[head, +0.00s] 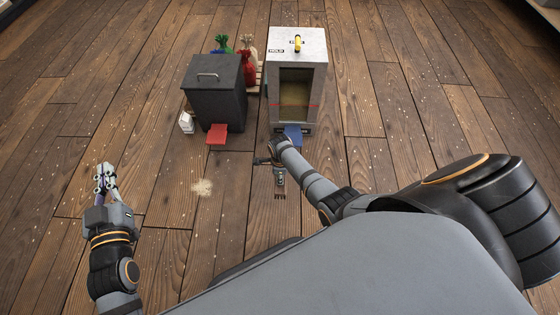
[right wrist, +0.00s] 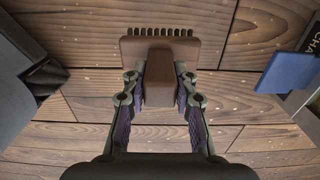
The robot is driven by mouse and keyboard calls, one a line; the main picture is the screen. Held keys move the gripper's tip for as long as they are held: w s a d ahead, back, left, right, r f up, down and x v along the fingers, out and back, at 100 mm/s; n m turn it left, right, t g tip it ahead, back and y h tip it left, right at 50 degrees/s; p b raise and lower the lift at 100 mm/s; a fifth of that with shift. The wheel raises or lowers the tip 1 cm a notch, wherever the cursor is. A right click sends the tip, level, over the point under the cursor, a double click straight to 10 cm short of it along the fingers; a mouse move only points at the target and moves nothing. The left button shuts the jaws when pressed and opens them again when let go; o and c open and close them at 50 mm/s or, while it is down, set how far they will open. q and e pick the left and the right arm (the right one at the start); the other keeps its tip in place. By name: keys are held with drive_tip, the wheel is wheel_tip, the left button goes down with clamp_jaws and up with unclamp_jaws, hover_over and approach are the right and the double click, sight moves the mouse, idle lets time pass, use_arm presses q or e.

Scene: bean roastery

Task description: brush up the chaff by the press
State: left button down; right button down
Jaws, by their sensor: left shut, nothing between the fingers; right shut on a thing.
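The chaff (head: 202,187) is a small pale patch on the wooden floor, left of centre in the head view. The press (head: 314,46) is a light grey cabinet with a yellow handle, an open front and a blue pedal (head: 293,135). My right gripper (right wrist: 159,82) is shut on a brown brush (right wrist: 160,48), holding it by its handle with the bristles towards the top of the right wrist view. It is in front of the press, right of the chaff. My left gripper (head: 106,180) is shut and empty, left of the chaff.
A dark bin (head: 214,95) with a red pedal (head: 217,134) stands left of the press. Red, green and tan sacks (head: 244,62) sit behind it, and a small white container (head: 186,122) stands at its left. Pale specks dot the floor, which is otherwise open around the chaff.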

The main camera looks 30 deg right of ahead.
drive_tip(key=shift+r, duration=0.15)
use_arm(q)
drive_tip(key=f, duration=0.1)
drive_tip(key=f+g, duration=0.1)
drive_tip(key=f, duration=0.1)
drive_tip(key=s+f+g, duration=0.1)
drive_tip(key=f, duration=0.1)
drive_tip(key=shift+w+r, duration=0.1)
drive_tip(key=shift+r, duration=0.3)
